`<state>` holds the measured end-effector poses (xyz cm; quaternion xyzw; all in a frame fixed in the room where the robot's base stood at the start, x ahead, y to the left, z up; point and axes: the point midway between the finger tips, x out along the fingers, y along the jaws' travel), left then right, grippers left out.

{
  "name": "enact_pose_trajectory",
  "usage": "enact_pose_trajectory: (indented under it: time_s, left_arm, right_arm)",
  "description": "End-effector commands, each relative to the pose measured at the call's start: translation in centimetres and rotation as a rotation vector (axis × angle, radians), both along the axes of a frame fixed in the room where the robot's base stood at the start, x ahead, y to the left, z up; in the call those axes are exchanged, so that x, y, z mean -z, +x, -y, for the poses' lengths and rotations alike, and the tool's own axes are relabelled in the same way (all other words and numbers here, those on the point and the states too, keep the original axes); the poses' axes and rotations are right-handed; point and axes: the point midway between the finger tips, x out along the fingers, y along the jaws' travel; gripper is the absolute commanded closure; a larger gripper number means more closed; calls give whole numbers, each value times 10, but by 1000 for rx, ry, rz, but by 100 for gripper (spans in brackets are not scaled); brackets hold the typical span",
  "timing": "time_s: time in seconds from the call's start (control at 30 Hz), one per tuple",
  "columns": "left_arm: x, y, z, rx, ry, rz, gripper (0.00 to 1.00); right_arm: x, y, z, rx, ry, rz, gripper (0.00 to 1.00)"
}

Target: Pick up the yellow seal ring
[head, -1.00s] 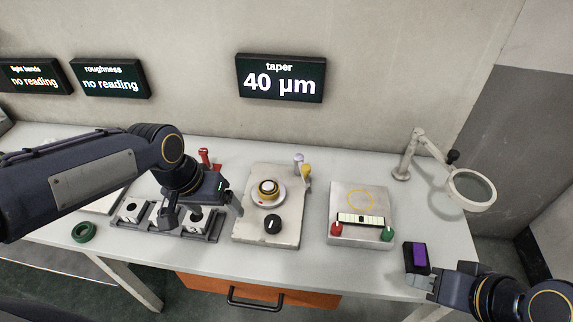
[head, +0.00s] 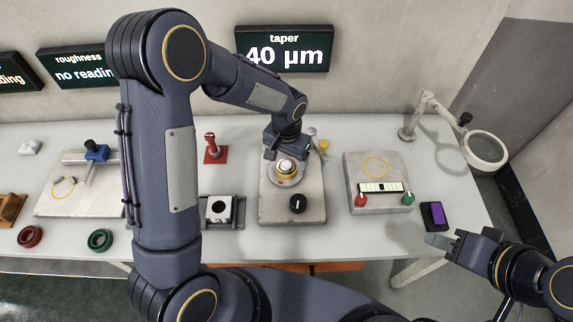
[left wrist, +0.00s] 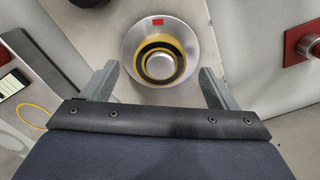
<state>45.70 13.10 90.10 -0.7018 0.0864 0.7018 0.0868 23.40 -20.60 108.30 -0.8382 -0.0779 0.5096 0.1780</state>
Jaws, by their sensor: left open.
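A yellow and dark ring, which looks like the yellow seal ring (left wrist: 160,84), sits around a silver knob on a round metal disc (left wrist: 133,38) with a red mark. In the head view this ring (head: 286,176) is on the grey plate with a black knob, below my left gripper (head: 289,158). In the left wrist view my left gripper (left wrist: 160,70) is open and empty, its fingers apart on either side of the ring and not touching it. My right gripper (head: 450,238) is at the table's right front; its jaw opening is unclear.
A purple-topped black box (head: 434,215) lies close to my right gripper. A block with red and green knobs (head: 360,175) stands right of the plate, a red stamp-like handle (head: 212,148) to its left. A magnifier (head: 484,150) stands at the right.

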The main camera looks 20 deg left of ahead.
Motion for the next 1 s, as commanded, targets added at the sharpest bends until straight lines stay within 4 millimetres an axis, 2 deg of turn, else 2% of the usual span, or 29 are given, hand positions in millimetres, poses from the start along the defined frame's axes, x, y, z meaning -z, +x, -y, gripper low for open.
enact_pose_trajectory:
  time_s: [0.17, 0.43, 0.8, 0.87, 1.0]
  left_arm:
    - [20, 0, 0, 0, 0, -2, 19]
    - [23, 0, 0, 0, -1, 0, 19]
    - [23, 0, 0, 0, -1, 0, 67]
    - [22, 0, 0, 0, -1, 1, 72]
    - [22, 0, 0, 0, -1, 1, 72]
  right_arm:
    - [-5, 0, 0, 0, 0, 0, 64]
    - [-5, 0, 0, 0, 0, 0, 64]
    - [-5, 0, 0, 0, 0, 0, 64]
    - [-5, 0, 0, 0, 0, 0, 64]
    - [-5, 0, 0, 0, 0, 0, 64]
